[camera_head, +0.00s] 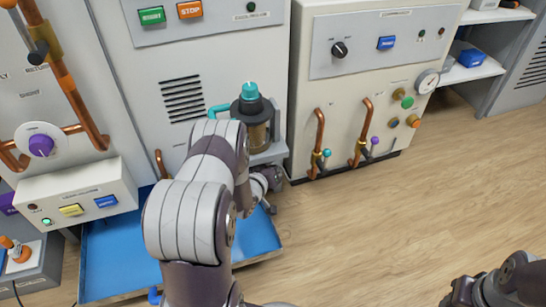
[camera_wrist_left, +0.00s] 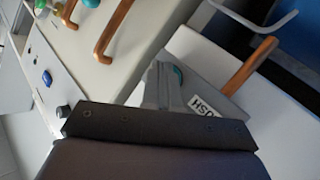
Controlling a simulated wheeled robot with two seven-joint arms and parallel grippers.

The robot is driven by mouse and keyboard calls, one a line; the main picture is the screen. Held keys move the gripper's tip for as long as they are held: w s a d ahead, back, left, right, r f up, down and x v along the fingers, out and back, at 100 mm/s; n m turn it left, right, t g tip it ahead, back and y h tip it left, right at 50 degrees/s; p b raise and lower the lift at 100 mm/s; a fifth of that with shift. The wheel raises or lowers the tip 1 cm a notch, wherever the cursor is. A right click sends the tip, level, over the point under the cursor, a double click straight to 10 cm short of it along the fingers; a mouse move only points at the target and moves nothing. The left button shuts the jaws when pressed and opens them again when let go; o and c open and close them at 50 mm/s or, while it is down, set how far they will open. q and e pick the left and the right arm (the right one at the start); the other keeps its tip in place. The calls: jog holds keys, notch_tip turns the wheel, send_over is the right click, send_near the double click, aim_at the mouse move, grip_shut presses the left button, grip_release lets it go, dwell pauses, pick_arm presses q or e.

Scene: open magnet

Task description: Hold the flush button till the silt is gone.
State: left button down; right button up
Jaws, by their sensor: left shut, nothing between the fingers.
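A filter housing with a teal cap (camera_head: 250,91) and a brownish see-through bowl (camera_head: 258,135) stands on the front of the left cabinet. The brown in the bowl looks like silt, though its level is hard to read. My left gripper (camera_head: 268,180) is shut and empty, low beside the bracket below the bowl. In the left wrist view its fingers (camera_wrist_left: 163,84) point at a grey panel with a label (camera_wrist_left: 204,107) reading "USH", the rest covered. A teal piece (camera_wrist_left: 178,75) shows right by the fingertips; I cannot tell whether they touch it. My right gripper (camera_head: 462,292) is at the bottom right, away from the cabinets.
A blue tray (camera_head: 110,262) lies on the floor under my left arm. A second cabinet (camera_head: 345,95) with copper pipes (camera_head: 318,135), valves and a gauge (camera_head: 427,81) stands to the right. The wooden floor (camera_head: 400,220) in front is clear.

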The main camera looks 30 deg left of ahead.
pick_arm(q)
jog(key=shift+w+a+r, duration=0.35)
jog(key=shift+a+r, duration=0.1)
jog(key=shift+a, duration=0.1)
dwell(1.4)
jog(key=shift+d, duration=0.1)
jog(key=shift+s+d+f+p, duration=0.3)
jog(key=shift+s+d+p, duration=0.1)
jog(key=shift+s+d, duration=0.2)
jog(key=s+d+p, duration=0.1)
jog(key=d, duration=0.1)
jog(key=s+d+p, duration=0.1)
jog(key=s+d, duration=0.1)
jog(key=shift+s+d+f, duration=0.1)
jog(key=shift+s, duration=0.05)
dwell(0.5)
